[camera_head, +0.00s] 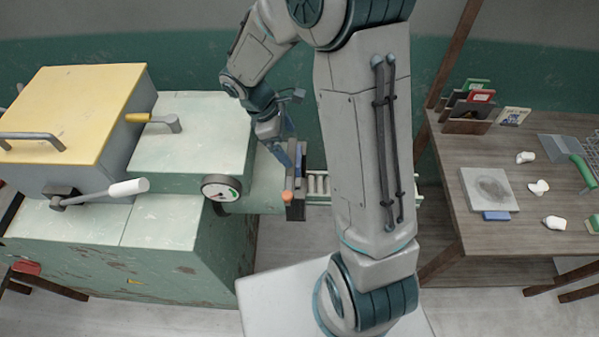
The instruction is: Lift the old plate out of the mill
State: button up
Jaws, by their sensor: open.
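The mill (185,130) is a worn pale green machine at the left, with a yellow-lidded box on it. At its outlet end, right of the round gauge, stands a dark upright frame (296,207) with an orange knob (287,197) at its front. The old plate cannot be clearly told apart inside this frame. My gripper (288,158) is open, pointing down just above the frame's back part. Blue pieces show at its fingertips. I cannot tell whether the fingers touch anything or whether part of the plate is between them.
A roller track (318,186) runs right from the outlet, partly behind my arm. A wooden table (480,243) at the right holds a grey square plate (487,188) with a blue tab, white lumps, cards and tools.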

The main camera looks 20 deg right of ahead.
aim_at(298, 155)
jog(key=shift+s+p+x, duration=0.2)
jog(key=shift+p+x, duration=0.5)
jog(key=shift+x, duration=3.05)
jog(key=shift+r, duration=0.1)
jog(key=c, duration=1.8)
jog(key=shift+r, duration=0.15)
